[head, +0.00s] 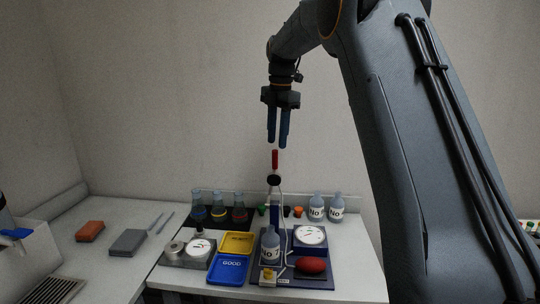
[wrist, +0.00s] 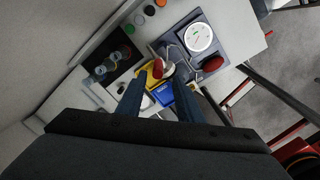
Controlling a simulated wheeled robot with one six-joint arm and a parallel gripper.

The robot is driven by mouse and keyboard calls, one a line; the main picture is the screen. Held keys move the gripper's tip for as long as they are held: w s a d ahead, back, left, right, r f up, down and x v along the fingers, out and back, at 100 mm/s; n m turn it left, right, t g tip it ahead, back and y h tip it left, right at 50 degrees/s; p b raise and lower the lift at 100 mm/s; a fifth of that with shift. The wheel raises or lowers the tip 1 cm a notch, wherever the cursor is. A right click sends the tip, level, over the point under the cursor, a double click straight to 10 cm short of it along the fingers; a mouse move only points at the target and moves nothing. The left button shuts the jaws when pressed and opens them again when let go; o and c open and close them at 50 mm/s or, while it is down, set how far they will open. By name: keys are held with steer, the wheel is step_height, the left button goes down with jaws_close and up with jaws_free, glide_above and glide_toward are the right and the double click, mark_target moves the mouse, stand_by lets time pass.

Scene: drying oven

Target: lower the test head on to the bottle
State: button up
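A bottle (head: 270,248) labelled "No" stands upright on the dark blue base of a test stand. Above it a red upright grip (head: 275,159) and a black round part (head: 274,180) rise over the stand. I cannot tell clearly which part is the test head or whether anything touches the bottle's mouth. My gripper (head: 278,146) points down, its blue fingers apart and empty, just above the red grip. In the wrist view the fingers (wrist: 157,86) also stand apart, with a red-and-white part (wrist: 156,68) showing between their tips.
A dial gauge (head: 310,236) and red bulb (head: 311,265) sit right of the bottle. The yellow tray (head: 237,243) and blue "GOOD" tray (head: 228,269) lie left. Flasks (head: 218,212) and two bottles (head: 336,208) stand behind. The left bench has open room around two blocks (head: 127,242).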

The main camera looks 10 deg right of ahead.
mark_target(275, 151)
steer(key=shift+w+d, duration=0.15)
steer(key=shift+w, duration=0.05)
steer(key=f+p, duration=0.1)
steer(key=f, duration=0.3)
steer(key=a+f+p, duration=0.1)
steer(key=f, duration=0.1)
steer(key=shift+w+f+p, duration=0.15)
steer(key=shift+f+p, duration=0.1)
steer(key=shift+p, duration=0.05)
steer(key=shift+d+f, duration=0.1)
steer(key=shift+f, duration=0.45)
jaws_close()
